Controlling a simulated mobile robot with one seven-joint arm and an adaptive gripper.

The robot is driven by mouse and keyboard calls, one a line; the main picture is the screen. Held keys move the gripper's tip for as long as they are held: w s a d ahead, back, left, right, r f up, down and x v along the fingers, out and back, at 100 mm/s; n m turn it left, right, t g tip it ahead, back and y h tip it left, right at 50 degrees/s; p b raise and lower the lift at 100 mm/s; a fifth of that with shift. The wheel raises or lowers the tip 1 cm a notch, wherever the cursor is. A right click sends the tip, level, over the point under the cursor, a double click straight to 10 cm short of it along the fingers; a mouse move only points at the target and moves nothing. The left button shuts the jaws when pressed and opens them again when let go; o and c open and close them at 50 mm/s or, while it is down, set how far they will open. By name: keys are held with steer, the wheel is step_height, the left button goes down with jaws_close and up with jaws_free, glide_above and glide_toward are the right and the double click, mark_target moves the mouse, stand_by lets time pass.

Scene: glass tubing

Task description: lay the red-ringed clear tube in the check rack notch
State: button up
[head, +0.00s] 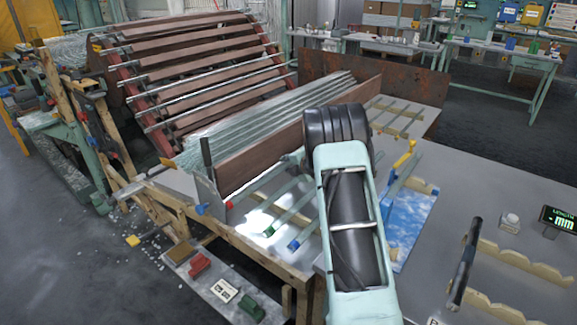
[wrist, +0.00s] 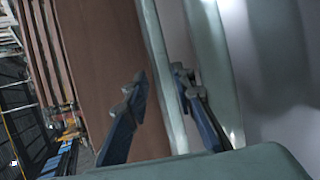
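A clear tube with a red end (head: 229,204) lies slanted on the metal table, with green-ended (head: 270,231) and blue-ended (head: 293,244) tubes beside it. My gripper is hidden behind my arm in the head view. In the wrist view my gripper (wrist: 160,84) has its two dark fingers apart. A clear tube (wrist: 158,50) runs between them; no grip on it shows. Its ring is not visible there. A wider greenish tube (wrist: 208,60) lies to the right.
A brown board (head: 250,160) stands beside the tubes, with a bundle of long glass tubes (head: 265,115) behind it. A blue sky-patterned panel (head: 412,220) lies right of my arm.

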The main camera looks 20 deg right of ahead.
steer(key=shift+r+p, duration=0.25)
steer(key=shift+p, duration=0.15)
steer(key=v, duration=1.2)
steer(key=shift+r+p, duration=0.3)
steer(key=shift+p, duration=0.1)
